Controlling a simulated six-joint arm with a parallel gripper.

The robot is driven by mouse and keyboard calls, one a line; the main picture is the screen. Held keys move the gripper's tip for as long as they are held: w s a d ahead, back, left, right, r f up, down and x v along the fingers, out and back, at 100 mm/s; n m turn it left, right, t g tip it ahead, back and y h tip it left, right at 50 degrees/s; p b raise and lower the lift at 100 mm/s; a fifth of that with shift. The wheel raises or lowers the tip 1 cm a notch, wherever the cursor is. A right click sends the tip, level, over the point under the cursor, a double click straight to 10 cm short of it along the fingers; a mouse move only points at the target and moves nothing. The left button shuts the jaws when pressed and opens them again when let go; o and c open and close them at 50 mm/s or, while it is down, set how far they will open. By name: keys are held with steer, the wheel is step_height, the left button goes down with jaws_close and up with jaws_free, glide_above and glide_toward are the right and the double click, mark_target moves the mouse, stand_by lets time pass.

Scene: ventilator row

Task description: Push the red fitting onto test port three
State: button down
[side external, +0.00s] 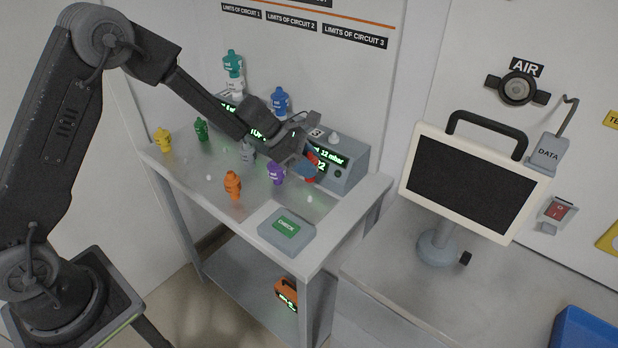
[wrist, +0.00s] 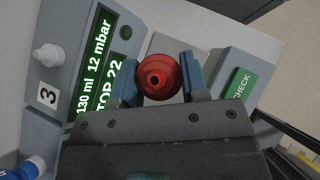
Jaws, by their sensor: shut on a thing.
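The red fitting (wrist: 160,78) is between the two blue fingertips of my gripper (wrist: 162,82) in the wrist view, its round open end facing the camera. In the side view a bit of red fitting (side external: 312,158) shows at my gripper (side external: 306,168), mostly hidden by the jaws. The gripper is shut on it, in front of the grey unit (side external: 352,172). Test port three is the bare white nub (side external: 334,136) on top of that unit; the white nub (wrist: 48,55) also shows beside label 3 (wrist: 47,95) in the wrist view. The fitting is apart from it.
Purple (side external: 277,172), orange (side external: 233,185), grey, green and yellow fittings stand on the bench. Blue (side external: 280,101) and teal (side external: 232,63) fittings stand higher, at the neighbouring units. A grey box with a green CHECK button (side external: 287,227) sits at the bench's front right.

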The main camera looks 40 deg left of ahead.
step_height(320, 180, up, 17)
steer(key=w+a+n+t+y, duration=0.3)
steer(key=w+n, duration=0.3)
steer(key=w, duration=0.8)
steer(key=shift+f, duration=5.65)
steer(key=shift+s+f, duration=0.1)
steer(key=shift+f, duration=1.45)
steer(key=c, duration=0.6)
jaws_free()
steer(key=shift+r, duration=0.1)
steer(key=shift+o, duration=0.2)
